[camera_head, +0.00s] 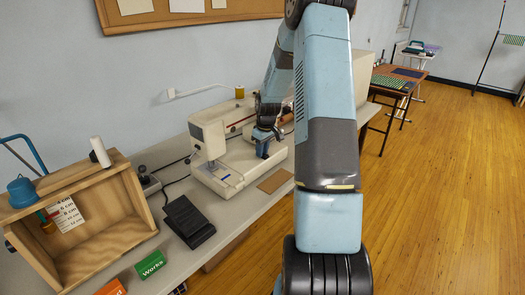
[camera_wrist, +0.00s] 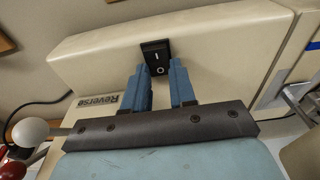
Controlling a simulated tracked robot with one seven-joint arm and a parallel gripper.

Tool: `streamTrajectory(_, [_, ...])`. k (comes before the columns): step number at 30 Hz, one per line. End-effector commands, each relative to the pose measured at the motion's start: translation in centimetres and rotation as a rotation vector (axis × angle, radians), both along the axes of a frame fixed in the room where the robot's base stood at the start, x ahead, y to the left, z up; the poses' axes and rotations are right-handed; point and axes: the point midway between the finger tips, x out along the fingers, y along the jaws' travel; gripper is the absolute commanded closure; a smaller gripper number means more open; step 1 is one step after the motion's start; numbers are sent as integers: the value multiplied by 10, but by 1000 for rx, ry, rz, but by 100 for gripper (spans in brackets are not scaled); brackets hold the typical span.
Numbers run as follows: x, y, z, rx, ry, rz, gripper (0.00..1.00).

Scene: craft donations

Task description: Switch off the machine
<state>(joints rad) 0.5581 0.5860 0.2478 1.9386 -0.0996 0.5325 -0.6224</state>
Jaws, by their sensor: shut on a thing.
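A cream sewing machine (camera_head: 207,137) stands on the long grey table, and its side fills much of the wrist view (camera_wrist: 225,35). A black rocker switch (camera_wrist: 154,52) with a white line and circle is set in that side. My gripper (camera_head: 264,150) is at the front of the machine. The lower part of the switch is between the fingertips. In the head view the switch is hidden by my gripper.
A label reading Reverse (camera_wrist: 98,107) and a white ball knob (camera_wrist: 30,131) are left of the fingers. A black foot pedal (camera_head: 188,221), an open wooden box (camera_head: 130,192) and a green Works box (camera_head: 151,264) are on the table.

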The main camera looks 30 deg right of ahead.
Motion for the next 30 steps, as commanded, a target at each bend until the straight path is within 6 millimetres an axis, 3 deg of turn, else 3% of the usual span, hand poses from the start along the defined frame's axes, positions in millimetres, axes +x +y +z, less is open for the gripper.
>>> streamTrajectory(6, [0, 0, 0, 0, -2, -1, 100])
streamTrajectory(7, [1, 0, 0, 0, -2, -1, 72])
streamTrajectory(14, [0, 0, 0, 0, -2, 0, 50])
streamTrajectory(23, [0, 0, 3, 0, -2, 0, 49])
streamTrajectory(30, [-3, -2, 32, -1, -5, -1, 49])
